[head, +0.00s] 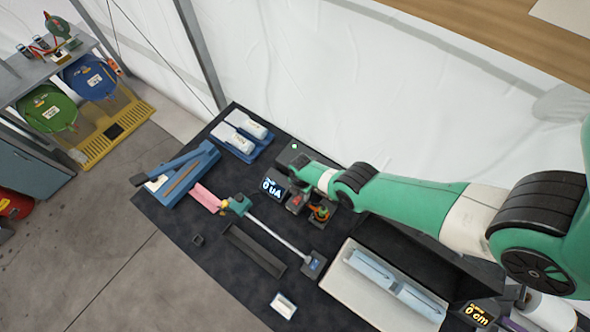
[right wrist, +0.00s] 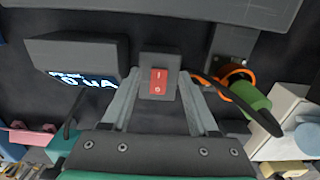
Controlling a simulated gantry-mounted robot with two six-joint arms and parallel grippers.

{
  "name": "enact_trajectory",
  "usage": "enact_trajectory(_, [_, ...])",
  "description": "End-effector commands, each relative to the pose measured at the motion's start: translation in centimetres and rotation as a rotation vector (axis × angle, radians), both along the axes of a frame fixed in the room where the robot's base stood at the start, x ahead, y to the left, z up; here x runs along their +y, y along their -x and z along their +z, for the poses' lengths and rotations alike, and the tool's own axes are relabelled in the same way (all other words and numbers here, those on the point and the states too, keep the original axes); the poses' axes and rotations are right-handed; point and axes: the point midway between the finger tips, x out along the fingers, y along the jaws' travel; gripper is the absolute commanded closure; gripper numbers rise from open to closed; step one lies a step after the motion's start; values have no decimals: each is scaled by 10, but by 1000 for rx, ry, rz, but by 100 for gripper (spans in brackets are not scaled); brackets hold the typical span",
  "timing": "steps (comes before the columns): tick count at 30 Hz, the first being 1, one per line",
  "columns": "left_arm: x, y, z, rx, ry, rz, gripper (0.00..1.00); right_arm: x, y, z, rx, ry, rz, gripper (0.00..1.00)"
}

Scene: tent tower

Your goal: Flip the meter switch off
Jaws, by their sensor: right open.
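The meter switch is a red rocker (right wrist: 159,81) marked I and O on a small dark grey box, seen in the right wrist view. Which side of the rocker is pressed in, I cannot tell. The meter (right wrist: 78,58) is a dark box left of it with a lit display; in the head view its display (head: 272,187) reads 0 uA. My right gripper (right wrist: 160,92) is open and empty, with one finger on each side of the switch box. Contact with it cannot be made out. In the head view my right arm partly covers the switch area. My left gripper is not in view.
A green part with orange and black wires (right wrist: 246,92) stands right of the switch.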

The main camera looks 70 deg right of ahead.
Motion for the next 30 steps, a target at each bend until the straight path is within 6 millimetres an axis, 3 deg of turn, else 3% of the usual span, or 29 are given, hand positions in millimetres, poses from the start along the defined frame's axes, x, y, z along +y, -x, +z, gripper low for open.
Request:
enact_trajectory(1, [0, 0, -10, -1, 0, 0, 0, 0, 0, -11, -1, 0, -1, 40])
enact_trajectory(3, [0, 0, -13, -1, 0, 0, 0, 0, 0, -13, -1, 0, -1, 40])
enact_trajectory(13, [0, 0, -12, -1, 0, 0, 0, 0, 0, -13, -1, 0, -1, 42])
enact_trajectory(23, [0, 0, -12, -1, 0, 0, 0, 0, 0, -13, 0, 0, -1, 100])
enact_trajectory(30, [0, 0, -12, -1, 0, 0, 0, 1, 0, -12, 3, 10, 1, 100])
